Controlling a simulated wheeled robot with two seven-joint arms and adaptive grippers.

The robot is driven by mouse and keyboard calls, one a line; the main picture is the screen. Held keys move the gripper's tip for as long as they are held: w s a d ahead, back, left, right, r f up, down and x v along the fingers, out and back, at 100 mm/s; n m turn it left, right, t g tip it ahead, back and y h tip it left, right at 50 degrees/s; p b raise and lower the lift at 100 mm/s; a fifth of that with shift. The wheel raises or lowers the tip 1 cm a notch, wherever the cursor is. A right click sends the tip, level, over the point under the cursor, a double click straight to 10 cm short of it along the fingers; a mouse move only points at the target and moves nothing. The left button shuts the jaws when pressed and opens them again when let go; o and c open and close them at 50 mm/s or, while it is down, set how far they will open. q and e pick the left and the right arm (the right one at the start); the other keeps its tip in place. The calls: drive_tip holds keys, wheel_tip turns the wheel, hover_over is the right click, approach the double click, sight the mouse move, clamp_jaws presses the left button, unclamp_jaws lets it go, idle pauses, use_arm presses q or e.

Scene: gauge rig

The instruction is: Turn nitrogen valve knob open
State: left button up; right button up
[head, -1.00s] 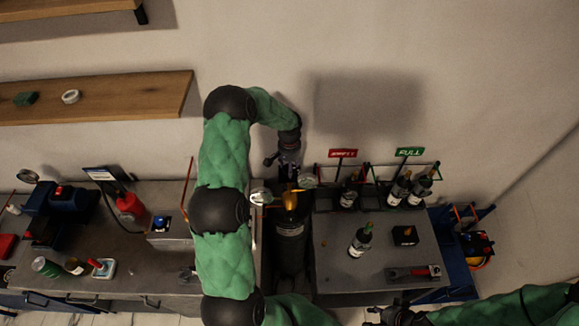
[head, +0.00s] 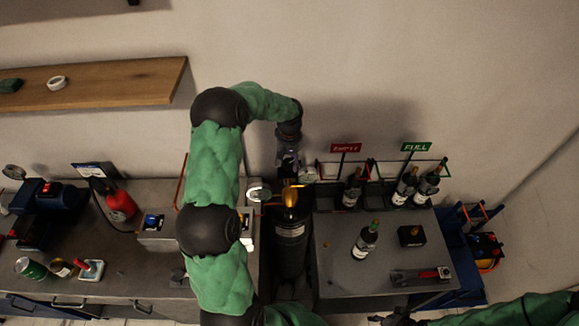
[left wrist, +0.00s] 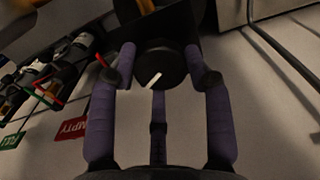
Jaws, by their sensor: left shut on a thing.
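The nitrogen valve knob (left wrist: 160,62) is a dark round knob with a white pointer line, seen between my fingers in the left wrist view. My left gripper (left wrist: 158,72) is shut on it, with purple fingers on both sides and a third below. In the head view my left gripper (head: 288,168) reaches down from above onto the brass valve body (head: 290,196) on top of a dark gas cylinder (head: 290,235). The knob is hidden by the gripper there. My right gripper (head: 398,317) is at the bottom edge, partly cut off; its fingers are unclear.
Round gauges (head: 259,193) flank the valve closely. A bench with a red canister (head: 120,205) stands left. A right-hand bench (head: 335,270) holds a loose bottle (head: 365,241), a black box (head: 411,236) and a rack of bottles below the EMPTY sign (head: 345,148) and FULL sign (head: 416,147).

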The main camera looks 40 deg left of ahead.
sight(290, 163)
use_arm(q)
drive_tip(key=n+b, duration=0.1)
drive_tip(key=n, duration=0.1)
drive_tip(key=n+b, duration=0.3)
drive_tip(key=shift+f+n, duration=0.25)
drive_tip(key=shift+n, duration=0.05)
drive_tip(key=n+b, duration=0.1)
drive_tip(key=n, duration=0.2)
drive_tip(key=shift+d+b, duration=0.1)
drive_tip(key=shift+b, duration=0.3)
drive_tip(key=shift+n+b, duration=0.5)
drive_tip(key=shift+n, duration=0.8)
drive_tip(key=shift+r, duration=0.1)
drive_tip(key=o, duration=1.1)
drive_tip(key=shift+o, duration=0.2)
drive_tip(key=shift+r, duration=0.2)
drive_tip(key=shift+r, duration=0.35)
wheel_tip(290, 163, up, 11)
